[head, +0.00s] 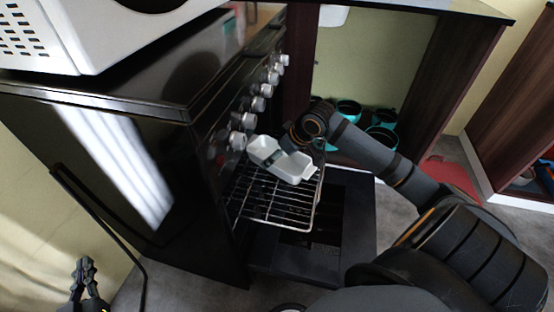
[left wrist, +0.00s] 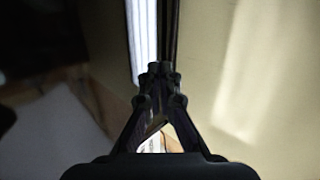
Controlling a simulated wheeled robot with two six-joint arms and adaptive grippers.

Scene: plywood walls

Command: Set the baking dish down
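The white baking dish (head: 292,168) is at the oven rack (head: 272,210), over its upper part in the head view. Whether it rests on the rack or hangs just above it, I cannot tell. My right gripper (head: 283,150) reaches in from the right, with its dark fingers at the dish's far side, and looks shut on the dish; the fingertips are partly hidden. My left gripper (head: 84,268) is low at the left, far from the dish. In the left wrist view its fingertips (left wrist: 160,70) meet, with nothing between them.
The black oven (head: 215,200) has its door (head: 320,250) open low and its rack out. Knobs (head: 258,104) line its front, close to the dish. A white microwave (head: 90,30) stands on top. Teal pots (head: 381,138) sit in an open cabinet behind my right arm.

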